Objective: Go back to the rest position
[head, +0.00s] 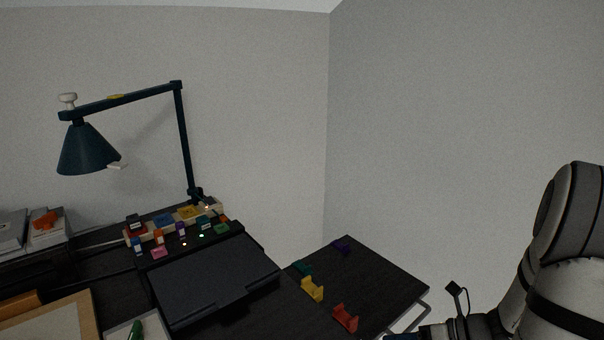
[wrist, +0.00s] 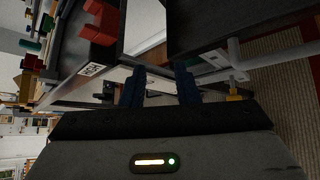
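My gripper (wrist: 160,86) shows in the wrist view as two dark blue fingers standing apart, with nothing held between them. In the head view only a sliver of blue at the bottom edge, right of centre, shows at the end of my arm; the fingertips are cut off there. My arm's white and grey links fill the lower right of the head view, beside the dark side table (head: 385,285). The wrist view looks past table edges and a pale rail, tilted.
Red (head: 345,318), yellow (head: 312,289), green (head: 302,267) and purple (head: 341,246) holders stand on the side table. A closed dark laptop-like slab (head: 215,280), a desk lamp (head: 88,150) and small coloured blocks occupy the desk. In the wrist view a red block (wrist: 101,20) is close by.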

